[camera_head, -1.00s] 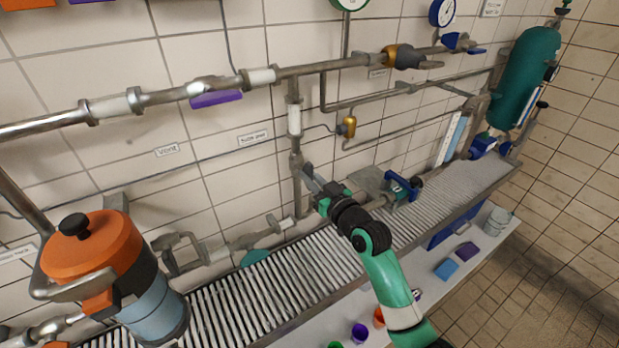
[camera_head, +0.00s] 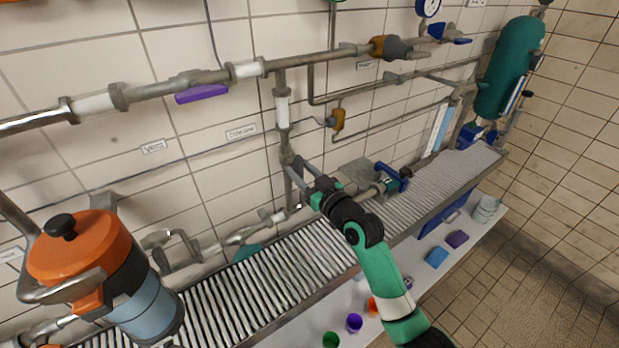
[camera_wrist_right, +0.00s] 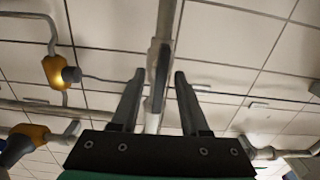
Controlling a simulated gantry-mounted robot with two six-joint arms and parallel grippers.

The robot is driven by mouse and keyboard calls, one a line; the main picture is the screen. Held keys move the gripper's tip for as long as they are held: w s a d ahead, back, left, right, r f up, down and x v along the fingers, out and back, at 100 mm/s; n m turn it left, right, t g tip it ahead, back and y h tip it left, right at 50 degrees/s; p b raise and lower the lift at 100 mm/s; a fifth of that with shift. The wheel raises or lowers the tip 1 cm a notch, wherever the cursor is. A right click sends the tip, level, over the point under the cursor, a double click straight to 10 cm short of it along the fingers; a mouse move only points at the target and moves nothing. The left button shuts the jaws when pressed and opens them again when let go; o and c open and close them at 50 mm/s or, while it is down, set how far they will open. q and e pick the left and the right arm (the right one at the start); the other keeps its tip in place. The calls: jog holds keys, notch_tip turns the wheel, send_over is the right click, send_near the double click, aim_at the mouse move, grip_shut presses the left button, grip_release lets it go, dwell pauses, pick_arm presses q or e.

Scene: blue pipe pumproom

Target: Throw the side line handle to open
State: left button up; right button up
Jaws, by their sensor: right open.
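A small label (camera_head: 241,131) that appears to read "Side line" is on the wall left of a vertical grey pipe (camera_head: 283,110) with a white collar. My right gripper (camera_head: 293,167) is at the lower part of this pipe, its fingers pointing toward the wall. In the right wrist view, the open fingers (camera_wrist_right: 158,78) stand either side of a dark grey bar (camera_wrist_right: 158,85), which looks like the handle in front of the pipe. Gaps show on both sides, so the jaws are not closed on it. In the head view the gripper partly hides the handle. My left gripper is not in view.
A slatted grey shelf (camera_head: 237,295) runs below the pipes. An orange-topped canister (camera_head: 85,250) stands at the left. A blue-handled valve (camera_head: 392,177) is right of my gripper. A purple handle (camera_head: 202,94) and an orange fitting (camera_head: 390,47) are on the upper pipe.

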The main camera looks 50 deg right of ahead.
jog(key=s+a+p, duration=0.2)
jog(key=s, duration=0.9)
jog(key=shift+p, duration=0.35)
jog(key=shift+a, duration=0.1)
